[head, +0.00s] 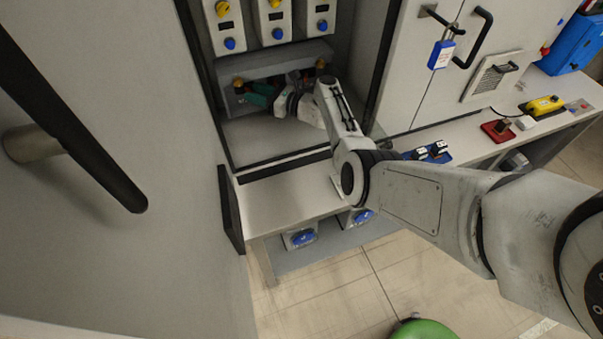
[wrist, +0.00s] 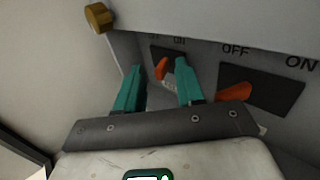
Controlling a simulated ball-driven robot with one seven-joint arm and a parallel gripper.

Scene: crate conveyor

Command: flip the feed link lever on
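In the wrist view, two orange levers sit on black plates in a grey recessed panel. The left lever (wrist: 161,68) appears between the teal fingers of my gripper (wrist: 160,70), which are apart. I cannot tell whether they touch it. The right lever (wrist: 235,92) is partly behind my gripper's body and leans toward the OFF side. The right plate reads OFF at left and ON at right; the left plate's labels are partly cut off. No name shows which is the feed link. In the head view, my gripper (head: 264,93) reaches into the cabinet at the grey panel (head: 290,54).
A brass knob (wrist: 98,17) stands left of the levers. Above the panel are white units (head: 275,20) with yellow and blue knobs. An open door (head: 100,110) with a black handle stands left. A blue padlock (head: 441,54) hangs on the right cabinet door.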

